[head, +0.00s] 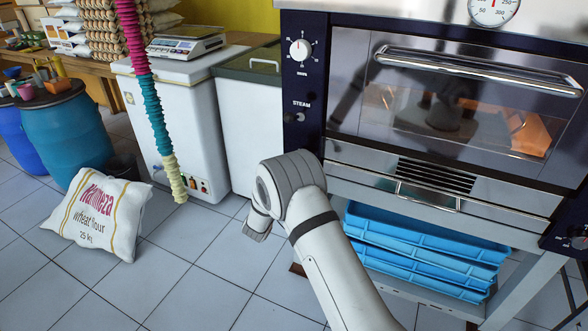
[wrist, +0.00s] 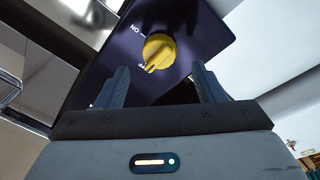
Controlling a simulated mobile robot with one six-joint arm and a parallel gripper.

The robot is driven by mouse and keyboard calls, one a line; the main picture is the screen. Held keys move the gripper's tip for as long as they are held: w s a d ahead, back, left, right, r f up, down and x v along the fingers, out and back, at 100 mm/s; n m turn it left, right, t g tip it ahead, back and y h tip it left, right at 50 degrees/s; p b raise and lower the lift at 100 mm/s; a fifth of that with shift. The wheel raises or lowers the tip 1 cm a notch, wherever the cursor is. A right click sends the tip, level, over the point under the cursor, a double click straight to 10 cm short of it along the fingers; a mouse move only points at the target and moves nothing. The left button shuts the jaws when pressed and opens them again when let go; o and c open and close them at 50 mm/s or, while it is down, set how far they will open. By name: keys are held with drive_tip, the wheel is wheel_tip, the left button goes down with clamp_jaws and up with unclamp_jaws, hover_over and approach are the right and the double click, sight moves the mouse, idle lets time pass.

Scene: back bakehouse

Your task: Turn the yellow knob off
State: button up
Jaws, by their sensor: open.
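The yellow knob (wrist: 159,50) is in the wrist view, on a dark panel (wrist: 205,38). It is round with a raised grip, whose end is at its lower left. The word ON, seen turned, is at its upper left, and a second small label is partly hidden beside the grip's end. My gripper (wrist: 161,84) is open, with one finger to each side below the knob. The knob is beyond the fingertips and nothing is between them. I cannot see the yellow knob in the head view.
A steel oven (head: 470,90) with a white dial (head: 300,50) stands at the right, over stacked blue crates (head: 420,250). A flour sack (head: 98,214), a blue drum (head: 66,135) and white chest units (head: 175,120) are left. Tiled floor between is clear.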

drive_tip(key=shift+v, duration=1.55)
